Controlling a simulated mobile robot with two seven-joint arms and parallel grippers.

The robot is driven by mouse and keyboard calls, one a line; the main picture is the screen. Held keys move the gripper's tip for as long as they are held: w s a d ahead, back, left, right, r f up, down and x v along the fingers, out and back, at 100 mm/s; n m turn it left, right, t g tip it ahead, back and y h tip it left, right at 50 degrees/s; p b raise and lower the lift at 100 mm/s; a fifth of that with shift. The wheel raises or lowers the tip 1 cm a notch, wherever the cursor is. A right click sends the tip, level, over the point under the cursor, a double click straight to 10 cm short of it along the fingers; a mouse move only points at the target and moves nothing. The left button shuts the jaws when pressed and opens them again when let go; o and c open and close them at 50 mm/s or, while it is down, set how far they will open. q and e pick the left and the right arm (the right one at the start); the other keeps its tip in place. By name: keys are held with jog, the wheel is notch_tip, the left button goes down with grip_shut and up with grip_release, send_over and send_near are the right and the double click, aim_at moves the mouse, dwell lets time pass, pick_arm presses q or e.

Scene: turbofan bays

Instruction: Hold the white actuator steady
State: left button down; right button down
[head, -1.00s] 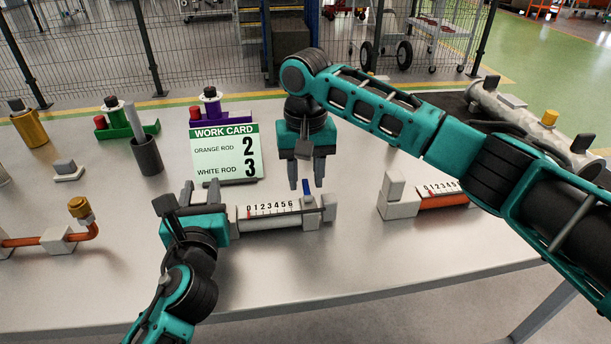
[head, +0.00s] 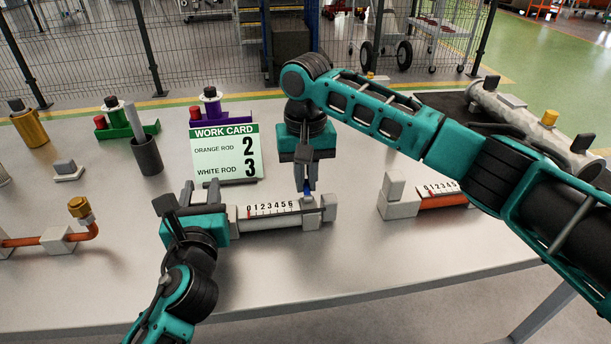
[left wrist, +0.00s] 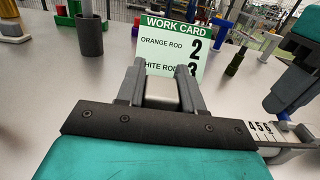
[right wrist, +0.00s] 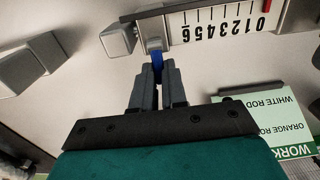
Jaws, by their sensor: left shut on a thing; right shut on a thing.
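The white actuator (head: 270,224) lies on the table with its 0-to-6 scale facing up. It also shows in the right wrist view (right wrist: 225,22). My left gripper (head: 200,194) is shut on the grey block (left wrist: 161,93) at the actuator's left end. My right gripper (head: 306,184) points down and is shut on the blue tab (right wrist: 156,66) near the actuator's right end, just past the 6 mark. The fingers hide most of the tab in the head view. The work card (head: 226,155) behind reads orange rod 2, white rod 3.
A second actuator with an orange rod (head: 442,202) lies to the right. A dark grey cup (head: 146,156), a small grey-topped block (head: 66,170) and an orange pipe (head: 25,241) are on the left. The table's front strip is clear.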

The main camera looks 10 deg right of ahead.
aim_at(310, 208)
jog(key=t, duration=0.1)
jog(key=s+t, duration=0.1)
jog(key=t, duration=0.1)
jog(key=shift+r+t, duration=0.3)
jog(key=shift+r, duration=0.05)
jog(key=t, duration=0.2)
jog(key=s+t, duration=0.1)
jog(key=shift+s+r+t, duration=0.15)
jog(key=shift+s+t, duration=0.05)
jog(key=shift+t, duration=0.2)
jog(key=t, duration=0.1)
jog(key=s+t, duration=0.1)
jog(key=t, duration=0.2)
jog(key=shift+s+a, duration=0.1)
jog(key=shift+s, duration=0.15)
jog(key=shift+s+t+h, duration=0.15)
jog(key=shift+s+t, duration=0.05)
jog(key=shift+t, duration=0.65)
jog(key=shift+s+t+h, duration=0.15)
jog(key=shift+s+t, duration=0.05)
jog(key=shift+t, duration=0.65)
jog(key=c, duration=1.2)
grip_release()
jog(key=shift+o, duration=0.2)
